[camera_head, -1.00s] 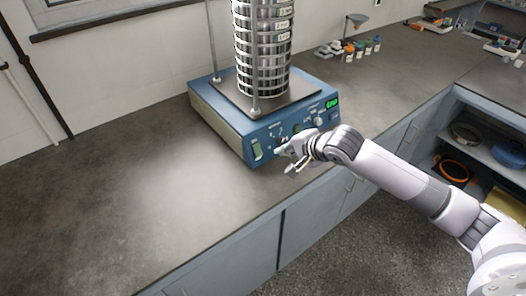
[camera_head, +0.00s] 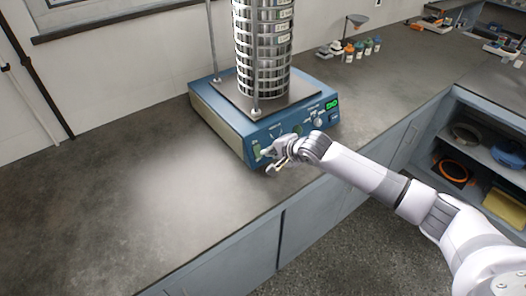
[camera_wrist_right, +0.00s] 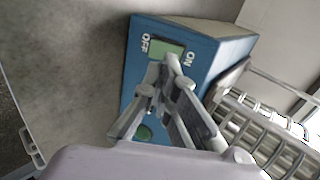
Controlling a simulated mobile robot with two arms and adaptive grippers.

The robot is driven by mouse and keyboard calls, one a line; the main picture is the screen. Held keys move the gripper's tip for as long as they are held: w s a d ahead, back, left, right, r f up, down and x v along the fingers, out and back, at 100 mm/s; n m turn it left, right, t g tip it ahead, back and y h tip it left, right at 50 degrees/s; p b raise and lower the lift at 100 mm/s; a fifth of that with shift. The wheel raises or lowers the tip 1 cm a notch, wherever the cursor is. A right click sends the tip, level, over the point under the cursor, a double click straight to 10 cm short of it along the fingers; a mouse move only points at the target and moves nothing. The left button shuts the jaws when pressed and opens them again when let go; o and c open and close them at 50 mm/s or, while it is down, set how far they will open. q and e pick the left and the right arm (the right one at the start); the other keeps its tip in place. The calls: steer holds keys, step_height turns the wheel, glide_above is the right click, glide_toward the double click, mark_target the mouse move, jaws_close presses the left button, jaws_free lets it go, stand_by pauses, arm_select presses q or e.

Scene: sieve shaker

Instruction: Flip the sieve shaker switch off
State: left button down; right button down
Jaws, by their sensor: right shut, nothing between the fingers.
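The blue sieve shaker (camera_head: 240,125) stands on the grey bench with a stack of metal sieves (camera_head: 263,45) on its top plate. Its green switch (camera_head: 256,151) is at the left end of the front panel. In the right wrist view the switch (camera_wrist_right: 168,47) lies between the printed words OFF and ON. My right gripper (camera_head: 266,155) is shut and empty, with its fingertips at the front panel by the switch. In the right wrist view the fingertips (camera_wrist_right: 160,66) overlap the switch's lower edge; I cannot tell whether they touch it. My left gripper is not in view.
The bench top (camera_head: 150,190) is clear left of the shaker. Small bottles (camera_head: 358,50) and a funnel stand (camera_head: 354,24) are at the back right. Metal rods (camera_head: 254,95) rise beside the sieves. Open shelves (camera_head: 480,150) hold round items at right.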

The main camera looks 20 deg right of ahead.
mark_target(259, 153)
steer(key=shift+x, duration=2.5)
